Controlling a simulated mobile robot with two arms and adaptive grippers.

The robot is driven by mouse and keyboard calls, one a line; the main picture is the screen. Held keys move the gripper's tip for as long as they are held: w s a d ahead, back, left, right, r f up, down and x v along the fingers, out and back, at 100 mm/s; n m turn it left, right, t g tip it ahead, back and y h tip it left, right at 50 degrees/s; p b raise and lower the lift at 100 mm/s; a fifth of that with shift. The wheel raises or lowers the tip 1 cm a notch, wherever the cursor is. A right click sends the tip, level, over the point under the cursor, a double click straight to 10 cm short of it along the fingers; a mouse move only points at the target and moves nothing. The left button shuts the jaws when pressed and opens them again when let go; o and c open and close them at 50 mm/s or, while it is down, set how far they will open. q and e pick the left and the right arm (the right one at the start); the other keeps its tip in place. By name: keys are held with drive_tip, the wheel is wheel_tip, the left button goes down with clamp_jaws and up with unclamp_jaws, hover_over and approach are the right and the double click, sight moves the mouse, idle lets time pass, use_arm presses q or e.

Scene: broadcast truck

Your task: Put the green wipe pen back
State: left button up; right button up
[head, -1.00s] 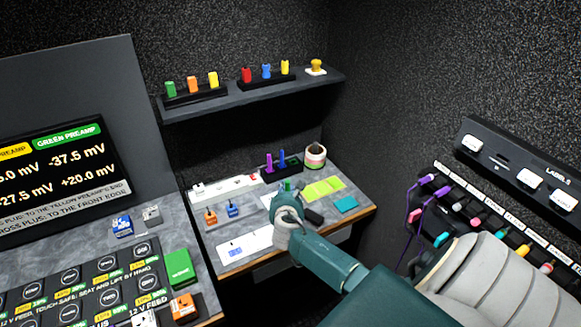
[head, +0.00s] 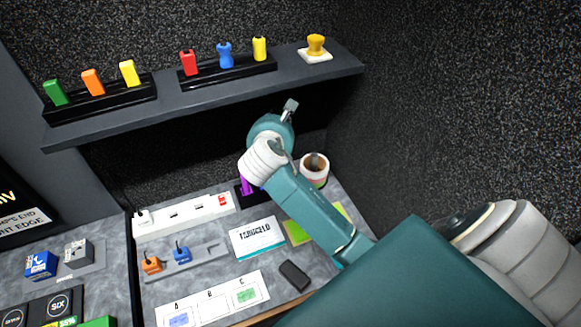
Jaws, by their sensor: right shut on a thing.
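My right gripper (head: 290,106) is raised in front of the wall, below the shelf and above the pen holder. It is shut, but its fingers point away and my wrist hides what it holds. A bit of green showed at this gripper a second ago, which fits the green wipe pen; the pen itself is hidden now. The black pen holder (head: 239,196) stands at the back of the desk, partly behind my right arm. A purple pen (head: 246,186) stands upright in it. The rest of the holder is mostly covered by the arm. My left gripper is out of view.
A round tub (head: 314,171) stands right of the holder, close to my forearm. A white power strip (head: 184,215) lies left of it. The shelf (head: 215,97) overhangs with coloured plugs. A card (head: 257,238) and a dark block (head: 294,275) lie in front.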

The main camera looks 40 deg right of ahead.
drive_tip(key=shift+f, duration=0.4)
drive_tip(key=f, duration=1.8)
drive_tip(key=shift+s+a+f, duration=0.2)
drive_tip(key=shift+a+f, duration=0.05)
drive_tip(key=shift+a, duration=0.1)
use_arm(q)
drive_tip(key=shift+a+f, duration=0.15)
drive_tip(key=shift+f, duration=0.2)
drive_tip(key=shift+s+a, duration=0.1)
use_arm(e)
drive_tip(key=shift+f+b, duration=0.15)
drive_tip(key=shift+b, duration=0.2)
drive_tip(key=o, duration=0.9)
drive_tip(key=shift+c, duration=0.2)
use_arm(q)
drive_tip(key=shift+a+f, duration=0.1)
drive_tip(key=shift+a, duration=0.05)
